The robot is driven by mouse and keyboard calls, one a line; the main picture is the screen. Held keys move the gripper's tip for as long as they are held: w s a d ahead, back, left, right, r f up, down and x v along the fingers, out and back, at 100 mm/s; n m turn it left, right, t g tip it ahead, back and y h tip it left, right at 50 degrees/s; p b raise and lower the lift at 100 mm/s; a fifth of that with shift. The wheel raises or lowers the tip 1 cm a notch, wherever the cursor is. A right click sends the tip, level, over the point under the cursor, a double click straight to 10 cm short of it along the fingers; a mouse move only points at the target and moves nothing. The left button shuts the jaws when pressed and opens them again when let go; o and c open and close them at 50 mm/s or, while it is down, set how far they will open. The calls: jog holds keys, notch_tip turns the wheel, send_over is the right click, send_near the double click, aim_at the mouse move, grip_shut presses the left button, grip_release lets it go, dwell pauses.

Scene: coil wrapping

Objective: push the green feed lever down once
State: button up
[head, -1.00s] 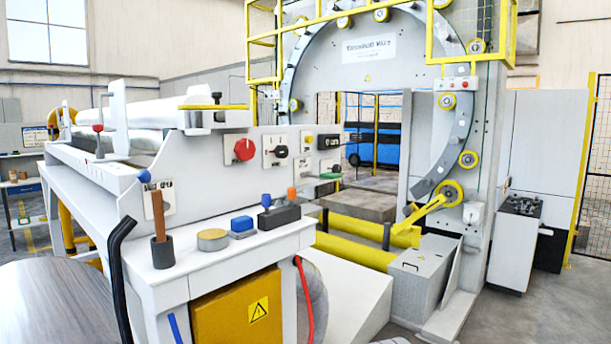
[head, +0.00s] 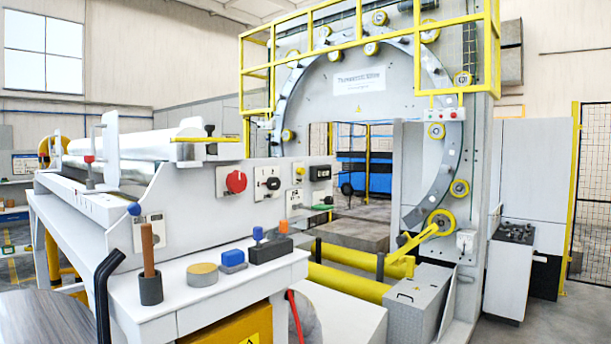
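A small green piece (head: 322,207), which looks like the feed lever's end, sticks out flat at the lower right edge of the grey control panel (head: 205,185). It is small in the head view, and I cannot tell its exact tilt. My gripper is not in view, and nothing touches the green piece.
The panel also has a red knob (head: 236,181) and a black rotary switch (head: 271,183). The white shelf below holds a blue block (head: 232,258), a tan roll (head: 202,274) and a dark block (head: 271,250) with blue and orange knobs. A large ring machine (head: 450,130) stands behind.

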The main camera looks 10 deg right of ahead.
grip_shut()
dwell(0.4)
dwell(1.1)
